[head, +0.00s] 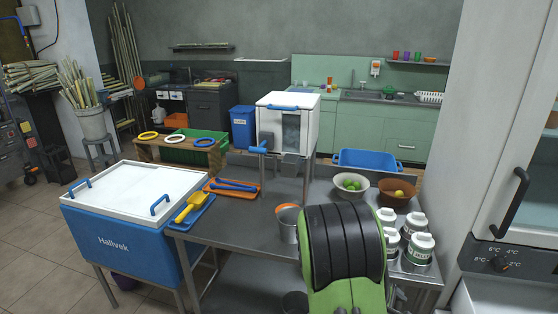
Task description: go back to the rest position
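A green and black link of my arm (345,255) rises at the bottom centre, in front of the steel table (240,225). I cannot make out my gripper or its fingers. The arm link hides part of the table's front and right side. A white box-shaped machine (272,126), with a blue handle on top and a dark front window, stands at the back of the table. A metal cup (287,230) stands just left of my arm, partly hidden by it.
Several white jars (419,250), a pale bowl of limes (342,190) and a brown bowl (386,195) stand right of my arm. A blue cooler (110,243) stands left. A tall cabinet (515,130) closes the right side. Floor shows at lower left (30,230).

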